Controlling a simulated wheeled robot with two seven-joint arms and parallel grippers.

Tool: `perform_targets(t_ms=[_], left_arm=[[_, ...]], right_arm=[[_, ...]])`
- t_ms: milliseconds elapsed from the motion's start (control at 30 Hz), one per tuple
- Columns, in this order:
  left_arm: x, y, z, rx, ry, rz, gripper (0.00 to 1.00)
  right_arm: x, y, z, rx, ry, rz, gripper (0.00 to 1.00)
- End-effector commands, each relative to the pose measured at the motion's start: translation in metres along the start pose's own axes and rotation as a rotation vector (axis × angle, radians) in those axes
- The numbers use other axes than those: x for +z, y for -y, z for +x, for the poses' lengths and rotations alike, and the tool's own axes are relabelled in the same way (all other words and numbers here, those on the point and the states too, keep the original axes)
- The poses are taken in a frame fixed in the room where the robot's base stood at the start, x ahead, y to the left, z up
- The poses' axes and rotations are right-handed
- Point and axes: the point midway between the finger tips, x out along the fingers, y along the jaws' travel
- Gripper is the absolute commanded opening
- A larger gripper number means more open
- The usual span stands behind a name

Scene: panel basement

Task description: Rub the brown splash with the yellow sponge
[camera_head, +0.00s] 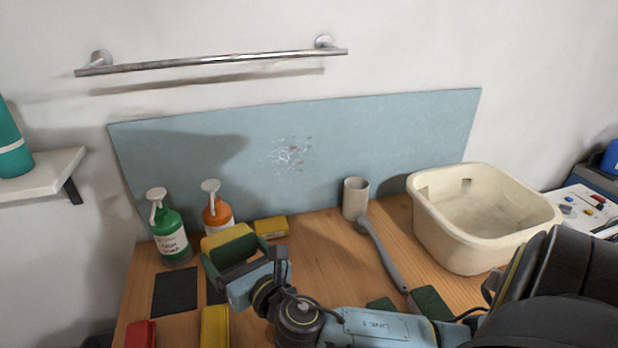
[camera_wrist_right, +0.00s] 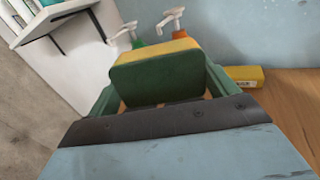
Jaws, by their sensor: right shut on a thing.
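The splash (camera_head: 290,153), brownish and whitish specks, is on the blue-grey panel (camera_head: 400,130) against the wall. My right gripper (camera_head: 232,257) is shut on the yellow sponge (camera_head: 226,238), which has a dark green scouring side. In the right wrist view the sponge (camera_wrist_right: 155,78) sits between the gripper's green fingers (camera_wrist_right: 162,92), its green face towards the camera. The sponge is above the left part of the wooden worktop, below and left of the splash and apart from it. My left gripper is not in view.
A green pump bottle (camera_head: 170,238) and an orange one (camera_head: 217,210) stand behind the sponge. A yellow block (camera_head: 271,229), a grey cup (camera_head: 355,198), a long-handled brush (camera_head: 385,258) and a cream basin (camera_head: 480,250) are rightward. A metal rail (camera_head: 210,62) hangs above the panel.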

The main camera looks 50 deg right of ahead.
Motion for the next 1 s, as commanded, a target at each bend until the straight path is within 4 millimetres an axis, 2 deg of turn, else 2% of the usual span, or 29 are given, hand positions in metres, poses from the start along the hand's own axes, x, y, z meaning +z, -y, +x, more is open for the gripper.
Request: perform_targets(t_ms=[33,200,300,400,567,733,1000], left_arm=[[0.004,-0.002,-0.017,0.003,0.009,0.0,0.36],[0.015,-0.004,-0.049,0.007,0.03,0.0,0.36],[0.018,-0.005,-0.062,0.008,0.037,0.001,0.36],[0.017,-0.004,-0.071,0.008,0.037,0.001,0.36],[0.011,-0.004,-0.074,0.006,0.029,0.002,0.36],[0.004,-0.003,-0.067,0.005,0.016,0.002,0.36],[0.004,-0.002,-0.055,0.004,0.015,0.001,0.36]], right_arm=[[0.011,0.02,0.013,-0.051,0.003,-0.008,0.67],[0.028,0.096,0.047,-0.224,0.02,-0.009,0.67],[0.036,0.137,0.058,-0.31,0.027,-0.005,0.67],[0.041,0.166,0.063,-0.37,0.033,0.002,0.67],[0.042,0.188,0.068,-0.414,0.038,0.008,0.67],[0.04,0.194,0.078,-0.418,0.039,0.009,0.67],[0.04,0.205,0.104,-0.417,0.038,0.008,0.67]])
